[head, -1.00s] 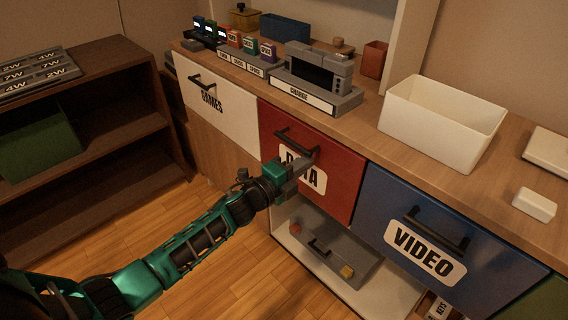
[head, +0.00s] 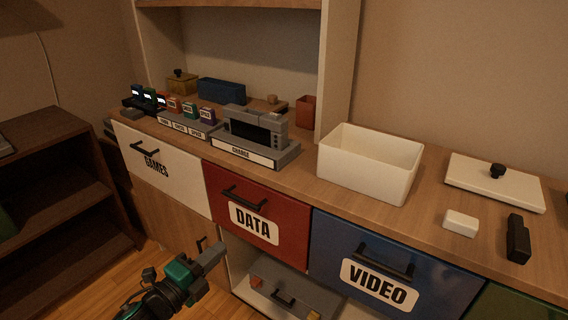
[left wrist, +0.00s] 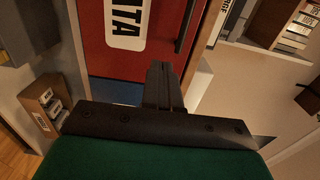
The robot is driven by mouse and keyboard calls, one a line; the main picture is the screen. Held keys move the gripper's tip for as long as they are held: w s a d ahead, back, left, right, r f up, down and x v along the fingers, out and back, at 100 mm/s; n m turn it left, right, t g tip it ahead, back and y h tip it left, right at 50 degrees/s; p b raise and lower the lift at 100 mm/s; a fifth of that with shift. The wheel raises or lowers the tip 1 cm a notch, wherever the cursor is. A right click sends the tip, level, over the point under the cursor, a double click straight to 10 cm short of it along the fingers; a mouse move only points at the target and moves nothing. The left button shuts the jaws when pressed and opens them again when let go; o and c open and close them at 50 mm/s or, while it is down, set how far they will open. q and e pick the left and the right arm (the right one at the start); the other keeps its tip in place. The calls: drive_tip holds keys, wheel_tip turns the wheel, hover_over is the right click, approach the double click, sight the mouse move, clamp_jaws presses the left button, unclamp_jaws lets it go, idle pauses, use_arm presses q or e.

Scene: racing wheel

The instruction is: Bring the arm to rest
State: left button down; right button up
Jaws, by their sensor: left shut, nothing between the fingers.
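My left gripper (head: 214,254) is in the lower left of the head view, in front of and below the red DATA drawer (head: 284,238). It is shut and empty, apart from the drawer's black handle (head: 244,197). In the left wrist view its closed fingers (left wrist: 163,87) stand before the red drawer front (left wrist: 112,62), with the white label and dark handle beyond them. The DATA drawer looks closed. My right gripper is in neither view.
The white GAMES drawer (head: 177,178) and blue VIDEO drawer (head: 325,243) flank the red one. Below is an open compartment with a grey lidded box (head: 296,275). The counter holds a white bin (head: 367,177), a charging station (head: 262,152) and a white lid (head: 480,187). A dark shelf (head: 62,205) stands left.

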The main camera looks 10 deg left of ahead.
use_arm(q)
drive_tip(key=s+d+f+n+g+y, duration=0.25)
drive_tip(key=s+d+n, duration=0.25)
drive_tip(key=s+n, duration=0.4)
drive_tip(key=s+d+f+n+g+y, duration=0.2)
drive_tip(key=s+d+f+n+g, duration=0.3)
drive_tip(key=n, duration=0.6)
drive_tip(key=s+a+r+t+p, duration=0.1)
drive_tip(key=a+r+p, duration=0.1)
drive_tip(key=r+p, duration=0.3)
drive_tip(key=s+a+r+p, duration=0.1)
drive_tip(key=a+r+p, duration=0.1)
drive_tip(key=r+p, duration=0.4)
drive_tip(key=p, duration=0.3)
drive_tip(key=shift+s+t, duration=0.25)
drive_tip(key=shift+t, duration=0.1)
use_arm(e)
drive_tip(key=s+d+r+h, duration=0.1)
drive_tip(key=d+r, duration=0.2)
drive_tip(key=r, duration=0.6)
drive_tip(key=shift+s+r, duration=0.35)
use_arm(q)
drive_tip(key=shift+y, duration=0.25)
drive_tip(key=shift+r, duration=0.1)
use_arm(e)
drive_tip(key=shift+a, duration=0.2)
